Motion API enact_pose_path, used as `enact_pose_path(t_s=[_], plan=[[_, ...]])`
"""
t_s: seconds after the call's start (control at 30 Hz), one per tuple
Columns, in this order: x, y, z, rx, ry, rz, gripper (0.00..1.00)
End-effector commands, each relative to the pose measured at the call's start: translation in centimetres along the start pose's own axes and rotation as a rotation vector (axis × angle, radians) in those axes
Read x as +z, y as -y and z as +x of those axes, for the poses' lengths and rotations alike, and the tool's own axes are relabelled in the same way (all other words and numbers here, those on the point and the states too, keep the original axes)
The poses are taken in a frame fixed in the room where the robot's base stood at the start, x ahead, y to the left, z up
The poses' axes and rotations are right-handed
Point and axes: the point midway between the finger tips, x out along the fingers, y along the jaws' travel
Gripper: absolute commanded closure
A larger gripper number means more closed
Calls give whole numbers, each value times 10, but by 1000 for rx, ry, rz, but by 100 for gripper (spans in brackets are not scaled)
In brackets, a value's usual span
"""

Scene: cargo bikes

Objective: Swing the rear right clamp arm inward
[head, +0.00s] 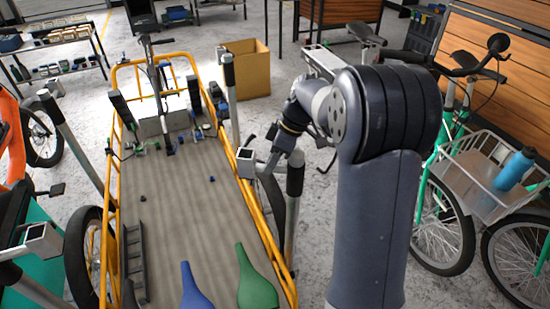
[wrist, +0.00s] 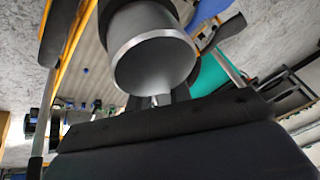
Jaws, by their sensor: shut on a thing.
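In the head view, the right side of the yellow-framed cargo bike (head: 251,195) has an upright post with a black top (head: 295,172) near my arm. My gripper (head: 268,160) is beside this block, left of the post. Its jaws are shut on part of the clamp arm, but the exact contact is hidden. In the wrist view, a large grey round end with a pale rim (wrist: 152,55) fills the upper middle, just beyond my fingers (wrist: 160,100).
Another post (head: 229,90) stands farther along the right rail. A green bike with a basket (head: 480,180) is at right. A cardboard box (head: 246,68) stands behind.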

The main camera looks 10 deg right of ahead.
Motion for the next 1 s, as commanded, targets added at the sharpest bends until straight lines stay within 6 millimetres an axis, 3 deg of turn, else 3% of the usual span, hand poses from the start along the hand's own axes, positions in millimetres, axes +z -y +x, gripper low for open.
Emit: enact_pose_path(t_s=[0.5,1.0], plan=[[4,25,3,-155,80,-373,100],[8,32,4,-203,106,-490,100]])
